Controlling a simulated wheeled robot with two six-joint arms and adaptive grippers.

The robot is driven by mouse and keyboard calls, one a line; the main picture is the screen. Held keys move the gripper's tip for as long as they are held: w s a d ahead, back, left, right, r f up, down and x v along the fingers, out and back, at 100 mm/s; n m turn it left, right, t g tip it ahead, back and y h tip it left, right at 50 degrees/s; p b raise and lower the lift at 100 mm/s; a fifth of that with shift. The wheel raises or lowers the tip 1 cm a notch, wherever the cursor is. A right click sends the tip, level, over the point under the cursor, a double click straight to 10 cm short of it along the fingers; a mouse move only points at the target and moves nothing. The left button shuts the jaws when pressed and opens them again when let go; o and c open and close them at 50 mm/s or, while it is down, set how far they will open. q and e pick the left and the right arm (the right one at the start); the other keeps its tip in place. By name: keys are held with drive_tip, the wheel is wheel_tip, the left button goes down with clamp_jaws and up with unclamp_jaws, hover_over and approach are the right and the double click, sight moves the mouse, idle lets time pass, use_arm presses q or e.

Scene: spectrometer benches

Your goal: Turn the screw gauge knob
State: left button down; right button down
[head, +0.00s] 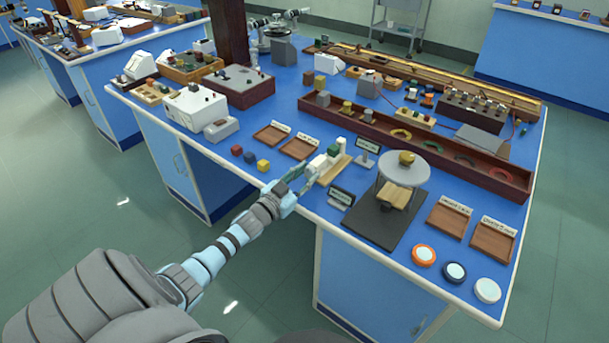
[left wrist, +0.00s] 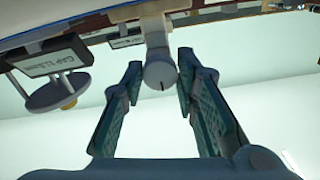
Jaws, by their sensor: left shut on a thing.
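The screw gauge (head: 332,170) stands near the front edge of the blue bench, with a pale wooden base, white parts and a green block. My left gripper (head: 301,186) reaches it from the front left. In the head view the gripper hides the knob. My right gripper is not in view.
A small sign (head: 368,146) stands behind the gauge; in the left wrist view a sign (left wrist: 48,57) reads a gap of about 11.8 mm. A dark label stand (head: 341,197) and a black mat (head: 372,229) lie to the right. Coloured cubes (head: 250,158) sit to the left.

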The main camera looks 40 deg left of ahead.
use_arm(q)
drive_tip(key=shift+f, duration=0.1)
drive_tip(key=c, duration=1.2)
unclamp_jaws()
drive_tip(key=shift+c, duration=0.2)
drive_tip(key=s, duration=1.2)
drive_tip(key=shift+d, duration=0.1)
